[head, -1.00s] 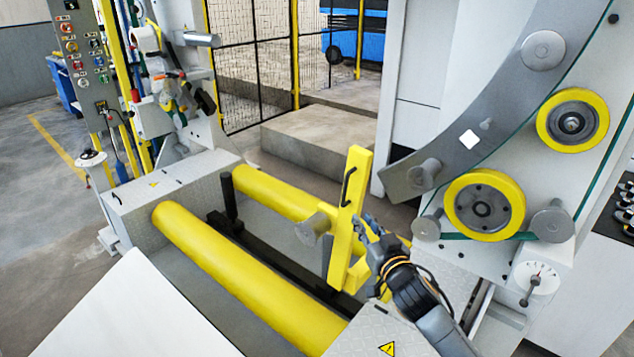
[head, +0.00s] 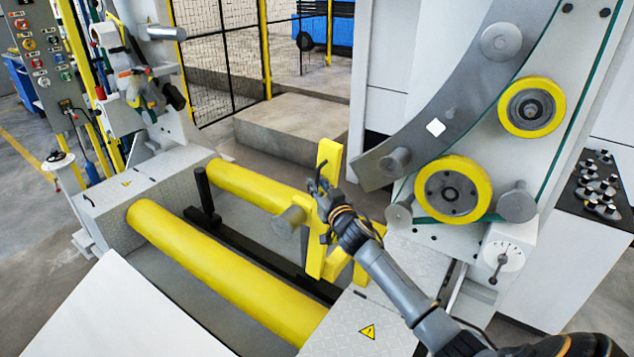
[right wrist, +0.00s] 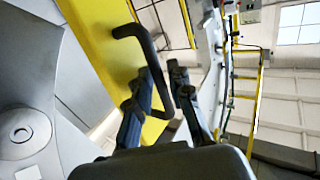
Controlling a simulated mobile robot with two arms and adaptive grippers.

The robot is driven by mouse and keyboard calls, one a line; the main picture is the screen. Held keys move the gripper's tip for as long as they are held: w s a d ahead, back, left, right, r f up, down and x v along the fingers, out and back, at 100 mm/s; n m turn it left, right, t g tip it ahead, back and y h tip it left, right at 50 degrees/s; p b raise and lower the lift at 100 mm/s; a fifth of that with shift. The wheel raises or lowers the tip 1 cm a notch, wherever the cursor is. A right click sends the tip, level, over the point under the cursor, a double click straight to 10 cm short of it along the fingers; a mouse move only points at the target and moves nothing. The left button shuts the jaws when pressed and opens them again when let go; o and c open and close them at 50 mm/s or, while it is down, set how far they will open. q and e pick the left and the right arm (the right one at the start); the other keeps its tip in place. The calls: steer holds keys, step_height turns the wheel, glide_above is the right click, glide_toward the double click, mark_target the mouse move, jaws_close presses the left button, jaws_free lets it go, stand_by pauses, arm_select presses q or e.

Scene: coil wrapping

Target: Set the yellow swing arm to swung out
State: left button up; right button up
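The yellow swing arm (head: 328,158) stands upright at the right end of the yellow rollers, with a grey round stub on its left side. My right gripper (head: 322,184) is in front of its upper part and hides the handle in the head view. In the right wrist view, the swing arm (right wrist: 97,45) runs diagonally and its black bar handle (right wrist: 153,62) reaches between the two fingers of my right gripper (right wrist: 162,85). The fingers are apart, with the handle between them; no firm grip shows. My left gripper is not in view.
Two yellow rollers (head: 215,265) lie left of the swing arm. A machine panel with yellow wheels (head: 452,190) and a curved grey plate (head: 440,100) stands close on the right. A grey step block (head: 290,134) lies behind. A white panel (head: 125,315) fills the lower left.

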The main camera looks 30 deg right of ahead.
steer(key=shift+w, duration=0.25)
jaws_close()
steer(key=s+d+f+m+t+h+b, duration=0.1)
steer(key=s+d+f+m+t+b, duration=0.1)
steer(key=s+b, duration=0.4)
steer(key=s+d+f+m+t+h+b, duration=0.1)
steer(key=s+d+f+b, duration=0.3)
steer(key=s, duration=0.6)
steer(key=s+d+f+m+t+h+b, duration=0.2)
steer(key=s+d+f+m+b, duration=0.1)
steer(key=s+f+b, duration=0.4)
steer(key=shift+s+d+m+t+h+b, duration=0.3)
steer(key=shift+s+d+m+b, duration=0.15)
steer(key=shift+b, duration=0.75)
